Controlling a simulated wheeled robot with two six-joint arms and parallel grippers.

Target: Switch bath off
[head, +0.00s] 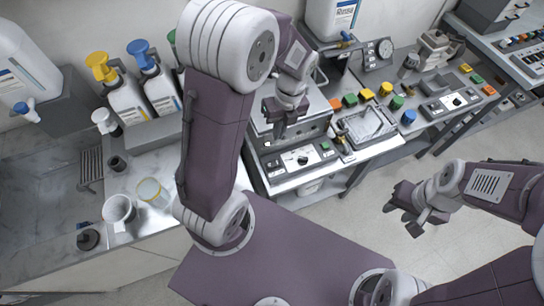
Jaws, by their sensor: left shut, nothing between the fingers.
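The bath appears to be the grey metal box (310,133) on the bench in the middle. Its front control panel (300,159) has a round dial, small buttons and a green button at the right. The switch's on or off state is too small to tell. My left gripper (278,128) is shut and empty, pointing down over the box, behind the panel in this view. Whether it touches the box is unclear. My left arm hides part of the box's left side. My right gripper (403,212) is open and empty, out over the floor at the right.
Several coloured blocks (366,94) and a shallow metal tray (368,124) stand right of the box. A second control panel (450,104) is further right. Pump bottles (124,101), a sink and beakers (118,209) are at the left. Floor is clear at the right.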

